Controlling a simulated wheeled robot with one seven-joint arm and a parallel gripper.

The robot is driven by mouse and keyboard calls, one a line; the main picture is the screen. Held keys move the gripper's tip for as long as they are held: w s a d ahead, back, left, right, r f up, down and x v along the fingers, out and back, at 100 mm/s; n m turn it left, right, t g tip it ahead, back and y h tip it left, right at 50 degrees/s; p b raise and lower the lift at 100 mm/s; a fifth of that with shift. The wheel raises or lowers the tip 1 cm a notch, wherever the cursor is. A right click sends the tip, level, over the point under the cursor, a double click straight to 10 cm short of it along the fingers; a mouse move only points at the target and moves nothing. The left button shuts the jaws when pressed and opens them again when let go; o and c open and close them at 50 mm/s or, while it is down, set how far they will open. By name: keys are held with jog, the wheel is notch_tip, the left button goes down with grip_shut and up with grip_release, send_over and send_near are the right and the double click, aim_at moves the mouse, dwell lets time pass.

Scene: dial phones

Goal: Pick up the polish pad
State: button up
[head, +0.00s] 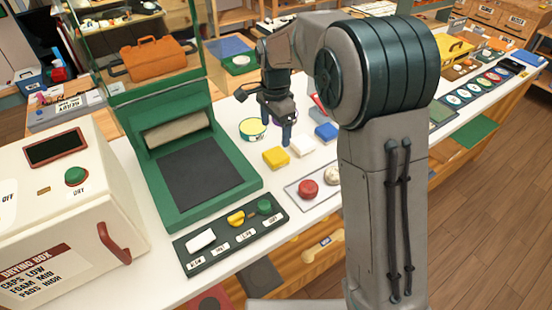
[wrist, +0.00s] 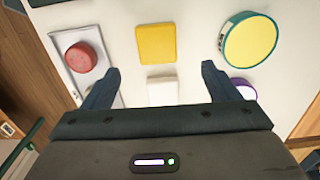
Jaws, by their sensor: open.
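No label shows which item is the polish pad. Candidates are a red round pad (head: 308,189) and a cream round pad (head: 332,175) on a pale tray (head: 297,190), and yellow (head: 276,157), white (head: 303,146) and blue (head: 326,131) blocks on the white counter. My gripper (head: 276,126) is open and empty above the counter, pointing down. In the wrist view, the white block (wrist: 162,90) lies between and below my fingers (wrist: 160,70). The yellow block (wrist: 157,44) is just beyond, and the red pad (wrist: 80,57) is to the left. The blue block is hidden there.
A yellow-topped round tin (head: 253,129) stands left of my gripper; a purple-edged round item (wrist: 242,88) is partly hidden by my right finger. A green press (head: 225,187), a labelled button panel (head: 222,251) and a white drying box (head: 85,190) fill the left.

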send_over(276, 155)
jog(key=f, duration=0.5)
jog(key=shift+w+a, duration=0.1)
jog(key=shift+w, duration=0.15)
jog(key=shift+s+f, duration=0.2)
jog(key=shift+f, duration=2.45)
jog(key=c, duration=1.1)
